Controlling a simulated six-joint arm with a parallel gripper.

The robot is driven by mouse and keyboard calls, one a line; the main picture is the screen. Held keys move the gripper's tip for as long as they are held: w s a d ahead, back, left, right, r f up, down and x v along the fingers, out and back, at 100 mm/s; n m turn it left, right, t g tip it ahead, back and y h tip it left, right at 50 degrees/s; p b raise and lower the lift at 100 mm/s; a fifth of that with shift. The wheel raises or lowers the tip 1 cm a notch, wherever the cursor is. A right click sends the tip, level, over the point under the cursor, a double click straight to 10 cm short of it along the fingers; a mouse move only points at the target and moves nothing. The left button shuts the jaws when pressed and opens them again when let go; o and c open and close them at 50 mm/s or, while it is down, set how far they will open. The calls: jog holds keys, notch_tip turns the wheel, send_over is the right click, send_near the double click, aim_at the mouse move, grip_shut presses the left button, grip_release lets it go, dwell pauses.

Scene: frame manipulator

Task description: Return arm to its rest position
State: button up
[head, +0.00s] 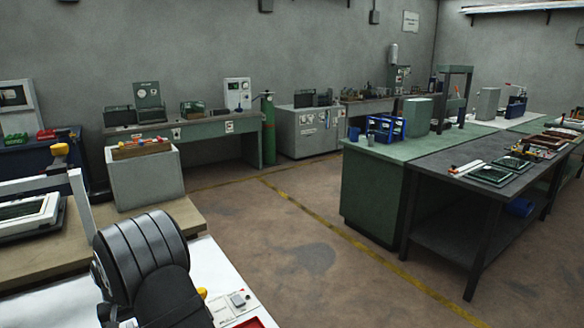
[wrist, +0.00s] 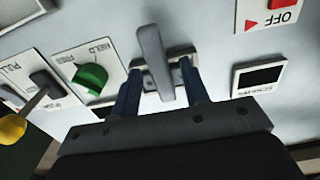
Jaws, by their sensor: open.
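My gripper (wrist: 162,66) is open in the wrist view, its two blue fingers on either side of a grey lever (wrist: 153,58) on a pale control panel (wrist: 215,40). I cannot tell whether either finger touches the lever. A green knob (wrist: 90,80) sits left of the fingers, and a yellow-ended lever (wrist: 12,128) is at the far left. In the head view my dark arm (head: 145,258) reaches over the white panel surface at the lower left. The gripper itself is hidden there.
A dark display window (wrist: 258,79) and an OFF label (wrist: 268,14) lie right of the fingers. In the head view, a wooden bench (head: 28,272) stands left of my arm. Open floor (head: 300,235) lies to the right, before a dark workbench (head: 440,172).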

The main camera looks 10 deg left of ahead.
jog(key=shift+r, duration=0.7)
